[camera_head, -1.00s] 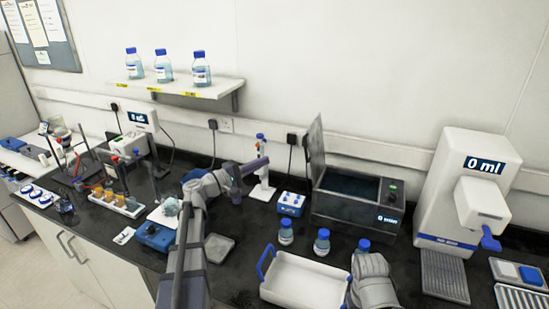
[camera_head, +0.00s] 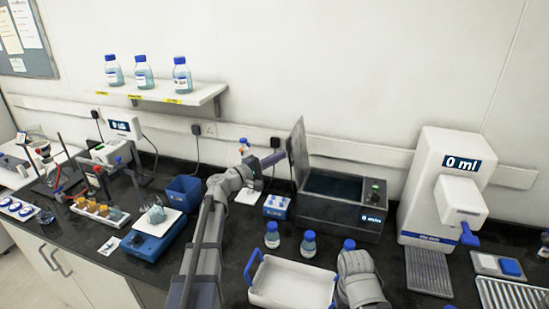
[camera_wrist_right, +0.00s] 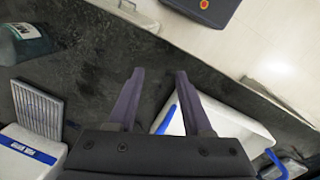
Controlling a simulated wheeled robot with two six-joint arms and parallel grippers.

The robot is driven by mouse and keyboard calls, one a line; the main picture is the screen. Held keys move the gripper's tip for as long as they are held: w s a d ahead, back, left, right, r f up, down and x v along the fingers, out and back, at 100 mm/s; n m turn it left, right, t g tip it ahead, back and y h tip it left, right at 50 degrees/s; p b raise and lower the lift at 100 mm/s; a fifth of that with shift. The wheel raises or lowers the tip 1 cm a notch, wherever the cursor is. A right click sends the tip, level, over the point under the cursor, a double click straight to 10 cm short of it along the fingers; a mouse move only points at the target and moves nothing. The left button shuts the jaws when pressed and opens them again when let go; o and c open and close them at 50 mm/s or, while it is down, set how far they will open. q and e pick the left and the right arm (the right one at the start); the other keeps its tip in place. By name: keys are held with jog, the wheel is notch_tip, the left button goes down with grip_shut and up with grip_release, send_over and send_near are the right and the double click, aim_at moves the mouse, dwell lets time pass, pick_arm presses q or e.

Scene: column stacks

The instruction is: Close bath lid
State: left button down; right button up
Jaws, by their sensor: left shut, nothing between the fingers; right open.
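The water bath (camera_head: 340,215) is a dark grey box at the right of centre on the bench, with dark liquid inside. Its grey lid (camera_head: 301,152) stands up open along the bath's left side. My left gripper (camera_head: 284,154) is shut and empty. Its tip is at the outer left face of the lid; I cannot tell whether it touches. My right gripper (camera_wrist_right: 158,75) is open and empty in the right wrist view, above the bench. Its fingers are not visible in the head view, where only my right arm shows near the white tray.
A white tray (camera_head: 292,290) with blue handles and several blue-capped bottles (camera_head: 309,244) stand in front of the bath. A white dispenser (camera_head: 440,190) stands to its right. A blue block (camera_head: 277,206) lies left of the bath. A shelf (camera_head: 160,95) hangs above.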

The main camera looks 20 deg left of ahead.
pick_arm(q)
jog(key=d+m+g+y+p, duration=0.4)
jog(key=d+m+p, duration=0.4)
jog(key=d, duration=0.6)
jog(key=s+d+f+m+y+b, duration=0.1)
jog(key=d+f+m+y+b, duration=0.2)
jog(key=f, duration=1.1)
jog(key=d+y+b, duration=0.2)
jog(key=d+b, duration=0.3)
jog(key=d, duration=0.2)
jog(key=shift+f, duration=0.15)
jog(key=shift+g, duration=0.3)
